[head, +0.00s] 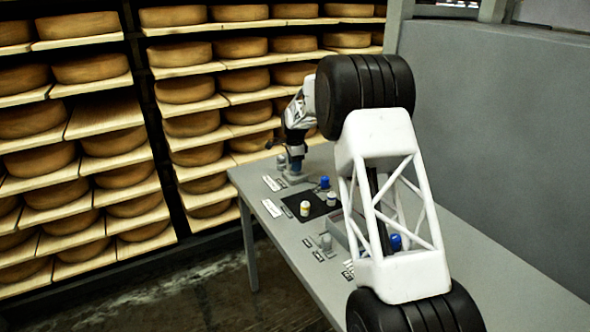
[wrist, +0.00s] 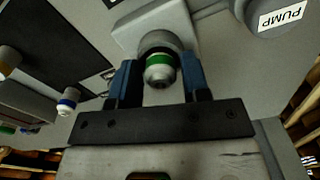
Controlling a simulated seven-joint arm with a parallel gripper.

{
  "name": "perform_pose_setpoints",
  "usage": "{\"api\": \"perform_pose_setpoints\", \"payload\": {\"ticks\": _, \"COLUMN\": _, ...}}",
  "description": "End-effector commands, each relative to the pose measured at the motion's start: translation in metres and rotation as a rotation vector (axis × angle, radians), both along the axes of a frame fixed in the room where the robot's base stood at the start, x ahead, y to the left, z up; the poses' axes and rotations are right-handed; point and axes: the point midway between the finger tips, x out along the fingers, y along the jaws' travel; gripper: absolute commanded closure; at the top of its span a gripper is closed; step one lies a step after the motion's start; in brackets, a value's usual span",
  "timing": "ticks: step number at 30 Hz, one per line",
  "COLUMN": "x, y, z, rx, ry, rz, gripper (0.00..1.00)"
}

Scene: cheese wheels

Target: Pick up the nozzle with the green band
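The nozzle with the green band (wrist: 160,68) is in the wrist view, a pale piece with a dark hole in its tip, seated at a grey block (wrist: 150,27). My gripper (wrist: 160,78) has its two blue fingers on either side of it, with a narrow gap showing at the left finger. Contact on the right side is hard to tell. In the head view my gripper (head: 295,165) is low at the far end of the grey table (head: 265,205); the nozzle cannot be made out there.
A blue-banded nozzle (wrist: 68,101) stands to the left in the wrist view, near a dark mat (wrist: 45,40). A round part labelled PUMP (wrist: 282,17) is at the upper right. Cheese shelves (head: 85,130) line the back.

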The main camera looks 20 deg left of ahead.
Motion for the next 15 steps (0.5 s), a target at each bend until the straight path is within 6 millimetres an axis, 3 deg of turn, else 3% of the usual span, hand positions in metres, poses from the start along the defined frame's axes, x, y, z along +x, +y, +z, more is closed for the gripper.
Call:
{"api": "perform_pose_setpoints", "payload": {"ticks": 1, "x": -0.0001, "y": 0.0001, "z": 0.0000, "rx": 0.000, "ry": 0.000, "rz": 0.000, "gripper": 0.65}}
{"api": "perform_pose_setpoints", "payload": {"ticks": 6, "x": 0.0000, "y": 0.0000, "z": 0.0000, "rx": 0.000, "ry": 0.000, "rz": 0.000, "gripper": 0.91}}
{"api": "perform_pose_setpoints", "payload": {"ticks": 15, "x": 0.0001, "y": 0.0001, "z": 0.0009, "rx": 0.000, "ry": 0.000, "rz": 0.000, "gripper": 0.92}}
